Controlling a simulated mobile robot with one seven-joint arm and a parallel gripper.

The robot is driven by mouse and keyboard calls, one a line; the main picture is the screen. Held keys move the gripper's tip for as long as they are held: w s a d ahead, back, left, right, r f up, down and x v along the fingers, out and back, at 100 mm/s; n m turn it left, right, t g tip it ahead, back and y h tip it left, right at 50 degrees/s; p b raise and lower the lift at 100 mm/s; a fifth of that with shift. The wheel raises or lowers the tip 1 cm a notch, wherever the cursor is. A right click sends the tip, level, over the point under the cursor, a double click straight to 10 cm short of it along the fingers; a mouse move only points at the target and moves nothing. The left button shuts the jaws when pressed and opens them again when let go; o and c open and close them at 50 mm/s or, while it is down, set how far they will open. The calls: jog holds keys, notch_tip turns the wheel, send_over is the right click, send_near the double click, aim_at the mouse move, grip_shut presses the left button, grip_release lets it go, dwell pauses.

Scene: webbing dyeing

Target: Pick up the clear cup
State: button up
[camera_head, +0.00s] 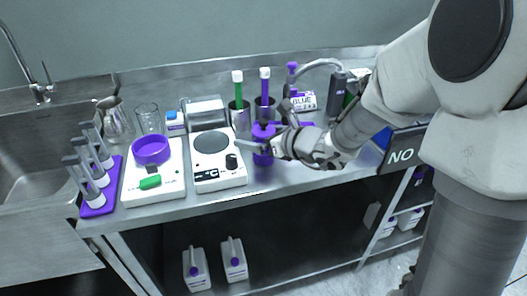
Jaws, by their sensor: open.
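The clear cup (147,112) is a see-through glass standing upright towards the back of the steel counter, behind the purple bowl and right of a metal pitcher. Nothing is in it that I can make out. My gripper (262,128) is open and reaches in from the right over the counter, well to the right of the cup. It is in front of a purple bottle (263,156), and whether it touches that bottle cannot be told. The cup's lower part is partly hidden by the purple bowl.
The purple bowl (151,150) sits on a white device with a green item. A hotplate (220,165) stands between cup and gripper. A purple rack (101,203) holds tubes at left. The metal pitcher (116,123), a white bottle (175,124) and a sink (48,150) are near the cup.

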aim_at(264, 120)
jog(key=shift+w+a, duration=0.15)
grip_shut()
dwell(0.4)
jog(key=r, duration=0.1)
jog(key=r+p, duration=0.1)
jog(key=r, duration=0.1)
jog(key=d+r+p, duration=0.1)
jog(key=r, duration=0.1)
jog(key=shift+s, duration=0.3)
jog(key=w+r+p+v, duration=0.15)
jog(key=p+v, duration=0.25)
jog(key=v, duration=0.8)
jog(key=w+d+r+m+t+h+p, duration=0.2)
jog(key=w+d+m+h+p, duration=0.3)
jog(key=p, duration=0.6)
jog(key=d+t, duration=0.1)
jog(key=d, duration=0.1)
jog(key=shift+w+d+r, duration=0.25)
jog(key=shift+w, duration=0.15)
